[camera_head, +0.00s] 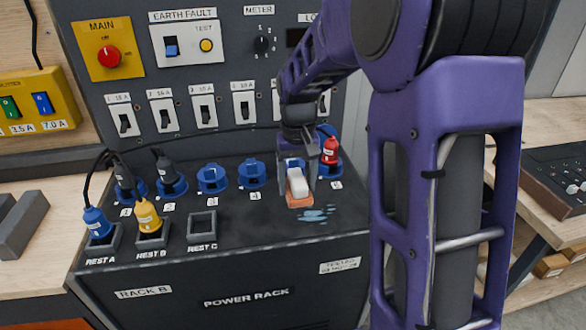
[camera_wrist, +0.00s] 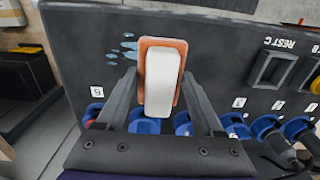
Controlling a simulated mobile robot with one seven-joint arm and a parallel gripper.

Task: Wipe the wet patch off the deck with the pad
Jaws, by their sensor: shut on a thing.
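My gripper (camera_head: 297,184) is shut on the pad, gripping its white upper block (camera_wrist: 160,78). The pad's orange underside layer (camera_head: 300,201) faces the dark deck (camera_head: 250,217). The wet patch (camera_head: 315,215) is a group of light blue smears on the deck, just in front and to the right of the pad. In the wrist view the wet patch (camera_wrist: 127,46) shows beside the pad's left edge, and part of it may be hidden under the pad. The pad is low at the deck, but I cannot tell whether it touches.
Blue sockets (camera_head: 212,178) line the back of the deck, some holding plugs; a red plug (camera_head: 330,151) stands close to my gripper. A blue plug (camera_head: 97,222) and a yellow plug (camera_head: 147,217) sit in rests at left. Rest C (camera_head: 202,225) is empty. The upright switch panel rises behind.

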